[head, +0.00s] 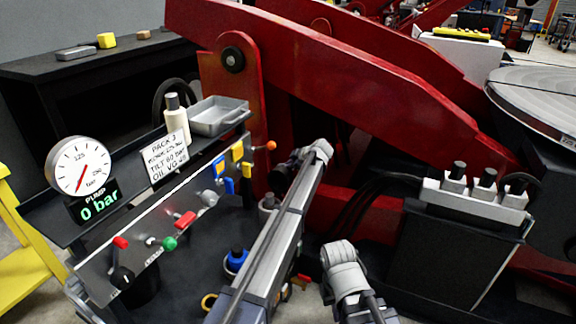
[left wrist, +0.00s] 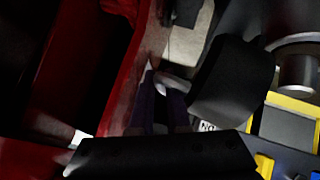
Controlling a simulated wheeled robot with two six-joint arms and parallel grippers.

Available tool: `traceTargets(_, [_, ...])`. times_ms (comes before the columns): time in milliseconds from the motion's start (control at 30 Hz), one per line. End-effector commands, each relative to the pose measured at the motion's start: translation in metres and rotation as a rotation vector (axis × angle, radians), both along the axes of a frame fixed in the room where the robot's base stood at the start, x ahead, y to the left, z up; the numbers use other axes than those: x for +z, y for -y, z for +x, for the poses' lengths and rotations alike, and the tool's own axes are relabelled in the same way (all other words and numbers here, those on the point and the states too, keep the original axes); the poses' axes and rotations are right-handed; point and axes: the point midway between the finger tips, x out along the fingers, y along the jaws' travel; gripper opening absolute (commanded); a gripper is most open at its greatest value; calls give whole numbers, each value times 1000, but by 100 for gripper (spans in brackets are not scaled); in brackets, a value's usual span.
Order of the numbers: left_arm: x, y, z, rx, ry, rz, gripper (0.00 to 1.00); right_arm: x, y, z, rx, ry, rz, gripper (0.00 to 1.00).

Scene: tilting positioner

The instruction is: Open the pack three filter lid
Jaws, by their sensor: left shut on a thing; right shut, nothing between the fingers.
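The pack three station carries a white PACK 3 sign (head: 165,157) above a sloped control panel (head: 190,210). My left arm reaches over the panel's right end, and my left gripper (head: 283,174) is in shadow against the red frame. In the left wrist view, my left gripper (left wrist: 160,85) is shut on a small pale tab (left wrist: 176,83). The tab is beside a dark rounded block (left wrist: 235,80). I cannot tell whether this block is the filter lid. Only my right wrist shows in the head view, so my right gripper is not seen.
The red tilting frame (head: 330,75) stands close behind my left gripper. A gauge (head: 79,166) reads 0 bar. A bottle (head: 176,120) and a grey tray (head: 217,116) stand on the shelf. A box with several black-topped knobs (head: 474,190) is at the right.

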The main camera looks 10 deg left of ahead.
Motion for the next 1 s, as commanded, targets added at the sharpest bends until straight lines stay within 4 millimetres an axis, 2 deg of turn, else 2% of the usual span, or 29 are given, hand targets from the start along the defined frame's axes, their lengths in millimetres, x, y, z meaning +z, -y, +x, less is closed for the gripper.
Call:
traceTargets(500, [-6,4,3,-4,12,-17,0,-5,0,0,0,0,0,0])
traceTargets(533, [-6,4,3,-4,12,-17,16,-5,0,0,0,0,0,0])
traceTargets(633, [-6,5,3,-4,12,-17,27,-5,0,0,0,0,0,0])
traceTargets(833, [-2,7,1,-5,12,-17,27,-1,0,0,0,0,0,0])
traceTargets(1000, [11,17,-7,-7,12,-14,27,12,0,0,-1,-1,2,0])
